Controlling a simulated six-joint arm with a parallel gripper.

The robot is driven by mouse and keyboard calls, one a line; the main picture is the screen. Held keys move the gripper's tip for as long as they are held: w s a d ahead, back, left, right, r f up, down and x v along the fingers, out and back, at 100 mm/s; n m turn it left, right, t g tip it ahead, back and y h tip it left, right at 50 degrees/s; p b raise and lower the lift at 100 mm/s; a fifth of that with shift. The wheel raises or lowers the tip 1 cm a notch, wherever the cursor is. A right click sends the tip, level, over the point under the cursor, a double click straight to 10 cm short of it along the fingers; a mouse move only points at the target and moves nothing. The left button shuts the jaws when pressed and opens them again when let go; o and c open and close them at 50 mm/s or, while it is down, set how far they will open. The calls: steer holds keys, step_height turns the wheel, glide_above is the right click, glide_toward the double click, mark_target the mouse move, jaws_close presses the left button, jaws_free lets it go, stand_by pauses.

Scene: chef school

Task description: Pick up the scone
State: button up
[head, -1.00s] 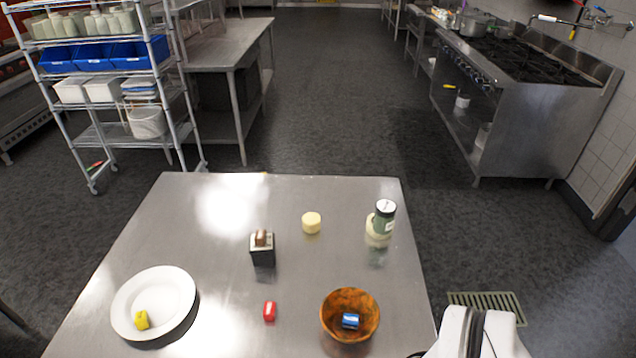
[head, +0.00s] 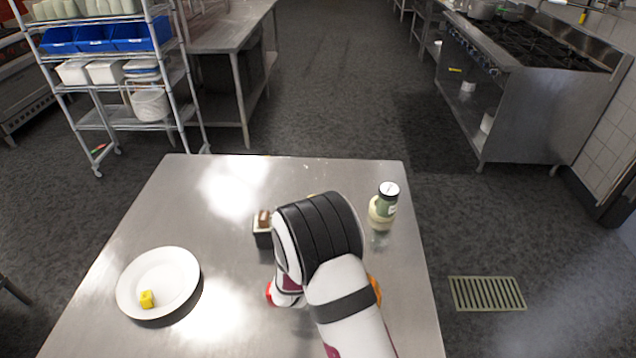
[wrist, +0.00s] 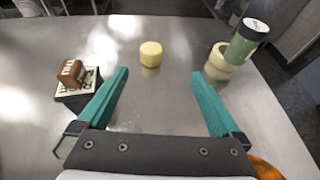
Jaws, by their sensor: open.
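A pale yellow, short round piece (wrist: 150,52), which looks like the scone, stands on the steel table in the wrist view. It is ahead of my gripper (wrist: 159,73), between the lines of the two teal fingers but beyond their tips. My gripper is open with nothing between its fingers. In the head view the piece is almost wholly hidden behind my arm, and the fingers are hidden too. A second cream round thing (wrist: 219,59) is beside the green jar (wrist: 246,42); I cannot tell what it is.
A dark box (head: 263,238) with a brown block (wrist: 71,72) on top stands left of my gripper. A white plate (head: 178,262) with a small yellow block (head: 147,299) is at the table's left. An orange-brown bowl (wrist: 266,168) is at lower right. The table's far left is clear.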

steer(key=shift+n, duration=0.4)
steer(key=x, duration=0.5)
steer(key=a+x, duration=0.1)
steer(key=x, duration=0.4)
steer(key=a+f+x, duration=0.1)
steer(key=x, duration=0.4)
steer(key=shift+w+d+f, duration=0.1)
steer(key=shift+w+f, duration=0.05)
steer(key=shift+w, duration=0.1)
steer(key=shift+c, duration=0.3)
steer(key=c, duration=1.3)
